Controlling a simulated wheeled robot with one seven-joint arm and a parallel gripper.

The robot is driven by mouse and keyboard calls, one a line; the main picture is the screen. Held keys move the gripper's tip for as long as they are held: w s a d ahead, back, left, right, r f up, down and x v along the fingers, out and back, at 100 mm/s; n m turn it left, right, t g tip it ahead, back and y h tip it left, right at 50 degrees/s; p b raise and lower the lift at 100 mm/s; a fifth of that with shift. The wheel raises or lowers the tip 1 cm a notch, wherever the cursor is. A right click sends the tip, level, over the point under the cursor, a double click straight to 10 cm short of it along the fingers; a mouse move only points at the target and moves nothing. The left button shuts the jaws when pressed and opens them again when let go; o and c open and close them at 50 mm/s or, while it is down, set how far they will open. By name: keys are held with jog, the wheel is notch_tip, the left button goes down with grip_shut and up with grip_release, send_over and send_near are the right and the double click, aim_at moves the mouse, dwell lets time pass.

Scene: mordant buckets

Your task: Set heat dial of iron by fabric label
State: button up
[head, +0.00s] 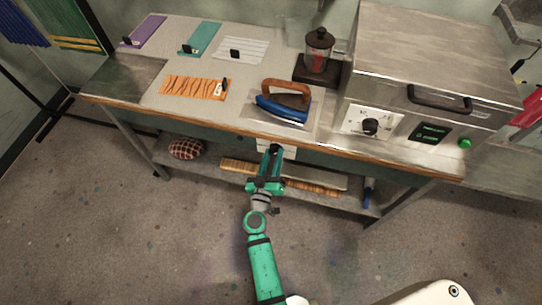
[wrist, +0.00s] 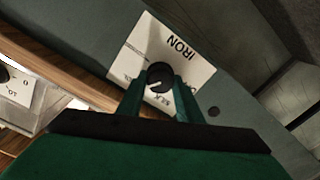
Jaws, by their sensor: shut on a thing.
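My gripper (head: 273,150) is at the front edge of the bench. In the wrist view its fingers (wrist: 160,88) are shut on a black round dial (wrist: 159,73) with a pale pointer mark. The dial sits on a white plate (wrist: 183,62) lettered IRON, on the dark bench front; its other markings are partly hidden. The blue iron (head: 283,109) with a wooden handle stands on the bench above. Orange patterned fabric (head: 185,87), white fabric (head: 255,50), teal fabric (head: 202,36) and purple fabric (head: 148,28) lie to the left with small tags, too small to read.
A metal box machine (head: 430,50) with its own black dial (head: 370,126) and green button stands on the right. A dark jar (head: 318,50) stands behind the iron. A lower shelf holds a checked cushion (head: 186,149). The floor in front is clear.

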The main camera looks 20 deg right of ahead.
jog(key=shift+a+f, duration=0.2)
jog(key=shift+f, duration=0.05)
jog(key=o, duration=0.9)
jog(key=shift+o, duration=0.7)
jog(key=shift+r, duration=0.1)
jog(key=shift+d, duration=0.1)
jog(key=v, duration=1.1)
